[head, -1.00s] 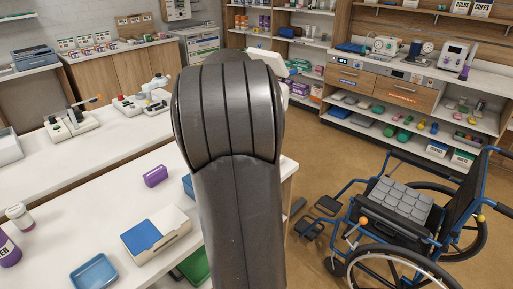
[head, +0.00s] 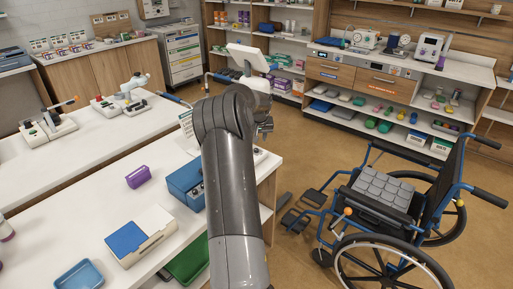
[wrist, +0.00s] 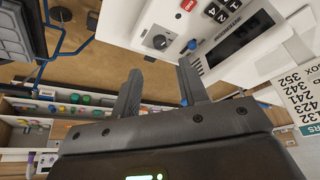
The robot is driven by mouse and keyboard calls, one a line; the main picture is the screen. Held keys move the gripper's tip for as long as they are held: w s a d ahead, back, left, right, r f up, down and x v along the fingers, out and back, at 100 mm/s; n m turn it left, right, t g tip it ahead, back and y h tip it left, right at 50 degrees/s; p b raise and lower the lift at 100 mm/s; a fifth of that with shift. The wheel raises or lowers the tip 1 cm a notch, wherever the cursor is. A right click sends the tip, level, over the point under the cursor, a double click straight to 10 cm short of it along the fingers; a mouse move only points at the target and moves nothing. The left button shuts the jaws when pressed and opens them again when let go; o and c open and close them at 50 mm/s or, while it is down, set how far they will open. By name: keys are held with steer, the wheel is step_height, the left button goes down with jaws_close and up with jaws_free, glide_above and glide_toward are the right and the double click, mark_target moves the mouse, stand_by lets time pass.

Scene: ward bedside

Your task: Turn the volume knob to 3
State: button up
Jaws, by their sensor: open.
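A blue round part (wrist: 192,45) is on the device to the right of the knob. My gripper (wrist: 158,68) is open and empty, its two fingers apart and pointing toward the device. The knob shows just beyond the fingertips, roughly in line with the gap; no contact shows. In the head view my arm hides most of the device, and I cannot make out the knob there.
The device has a dark display (wrist: 235,37). A sheet of numbers (wrist: 303,90) is beside it. On the white table (head: 70,225) are a blue box (head: 186,183), a purple item (head: 139,177) and a blue tray (head: 79,275). A wheelchair (head: 385,190) stands to the right.

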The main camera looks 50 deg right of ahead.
mark_target(256, 149)
steer(key=x, duration=0.7)
steer(key=shift+w+f, duration=0.1)
steer(key=shift+f, duration=0.15)
jaws_close()
